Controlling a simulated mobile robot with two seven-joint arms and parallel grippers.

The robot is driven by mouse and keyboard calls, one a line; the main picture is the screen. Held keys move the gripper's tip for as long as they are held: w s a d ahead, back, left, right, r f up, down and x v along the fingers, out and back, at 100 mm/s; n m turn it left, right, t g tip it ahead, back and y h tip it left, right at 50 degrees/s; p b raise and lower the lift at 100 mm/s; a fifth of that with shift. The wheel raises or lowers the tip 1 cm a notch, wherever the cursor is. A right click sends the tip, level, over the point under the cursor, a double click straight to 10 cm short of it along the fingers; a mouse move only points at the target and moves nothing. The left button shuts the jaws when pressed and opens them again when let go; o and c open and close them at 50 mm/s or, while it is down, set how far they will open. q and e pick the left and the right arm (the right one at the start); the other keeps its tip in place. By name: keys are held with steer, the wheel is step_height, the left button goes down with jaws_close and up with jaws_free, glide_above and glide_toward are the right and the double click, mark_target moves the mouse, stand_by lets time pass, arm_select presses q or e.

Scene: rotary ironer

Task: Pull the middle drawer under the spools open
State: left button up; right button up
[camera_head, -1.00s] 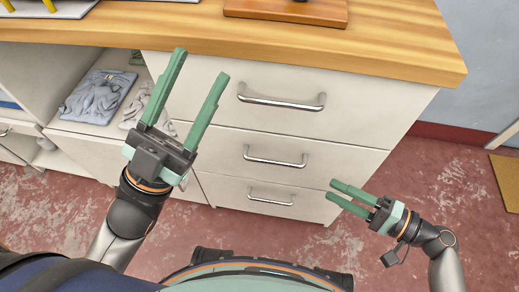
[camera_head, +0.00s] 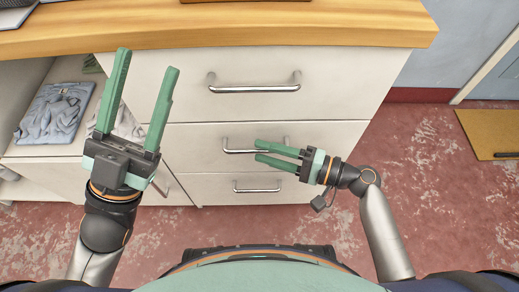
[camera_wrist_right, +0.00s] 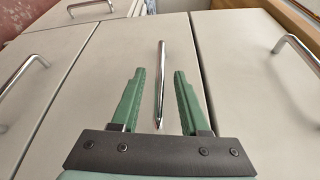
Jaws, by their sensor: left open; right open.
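The middle drawer (camera_head: 190,142) is a pale front panel in the white cabinet, and it looks shut, flush with its neighbours. Its silver bar handle (camera_head: 232,151) is partly hidden behind my right gripper (camera_head: 257,150), which is open and points left across it. In the right wrist view, the handle (camera_wrist_right: 161,75) lies lengthwise between my open right fingers (camera_wrist_right: 160,71). No contact shows, and I cannot tell whether the fingertips reach past the bar. My left gripper (camera_head: 147,60) is open and empty, before the cabinet's left part. The spools are not in view.
The top drawer handle (camera_head: 254,87) is above and the bottom drawer handle (camera_head: 257,187) below. A wooden worktop (camera_head: 220,25) overhangs the cabinet. Folded grey cloth (camera_head: 52,113) lies in an open shelf at left. The red floor at right is clear up to a tan mat (camera_head: 490,132).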

steer(key=shift+x, duration=1)
steer(key=shift+d, duration=0.1)
jaws_close()
stand_by(0.7)
